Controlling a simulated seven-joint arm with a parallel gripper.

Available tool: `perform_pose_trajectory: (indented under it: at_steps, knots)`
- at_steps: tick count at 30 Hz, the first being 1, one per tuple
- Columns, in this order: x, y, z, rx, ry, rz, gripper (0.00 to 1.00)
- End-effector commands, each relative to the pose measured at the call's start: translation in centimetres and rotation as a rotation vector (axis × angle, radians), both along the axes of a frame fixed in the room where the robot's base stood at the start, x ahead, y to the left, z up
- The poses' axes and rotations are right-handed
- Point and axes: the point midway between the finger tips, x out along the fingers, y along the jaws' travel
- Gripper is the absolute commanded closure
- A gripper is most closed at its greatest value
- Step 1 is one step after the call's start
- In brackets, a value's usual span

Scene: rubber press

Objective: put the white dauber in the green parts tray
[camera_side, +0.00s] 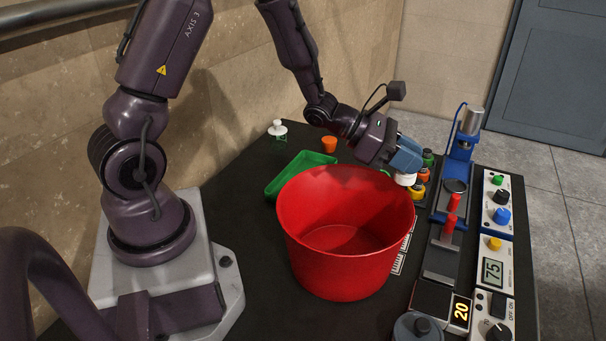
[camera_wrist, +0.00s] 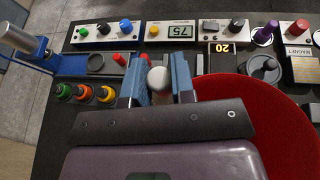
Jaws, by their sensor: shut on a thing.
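My gripper (camera_side: 402,168) is shut on a white dauber (camera_side: 405,180), just above the right rim of a large red tub. The green parts tray (camera_side: 300,173) lies on the black table, left of and behind the tub. Its near right part is hidden by the tub, and the visible part looks empty.
Capped jars (camera_side: 417,190), a blue press (camera_side: 463,140) and control boxes (camera_side: 495,245) crowd the right side.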

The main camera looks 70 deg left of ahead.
Motion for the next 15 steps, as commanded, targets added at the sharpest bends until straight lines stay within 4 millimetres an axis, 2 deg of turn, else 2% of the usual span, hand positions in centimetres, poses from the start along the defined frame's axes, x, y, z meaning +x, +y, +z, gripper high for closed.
perform_pose_trajectory:
  at_steps: [1,6,9,12,15]
  knots:
    - [0.2,3.0,0.0,0.0,-0.001,0.069,1.0]
    - [-0.3,11.9,0.0,0.002,-0.001,0.271,1.0]
    - [-1.3,16.4,0.1,0.003,-0.001,0.373,1.0]
    - [-2.4,19.9,0.1,0.006,-0.002,0.454,1.0]
    - [-3.5,22.5,0.1,0.005,-0.001,0.515,1.0]
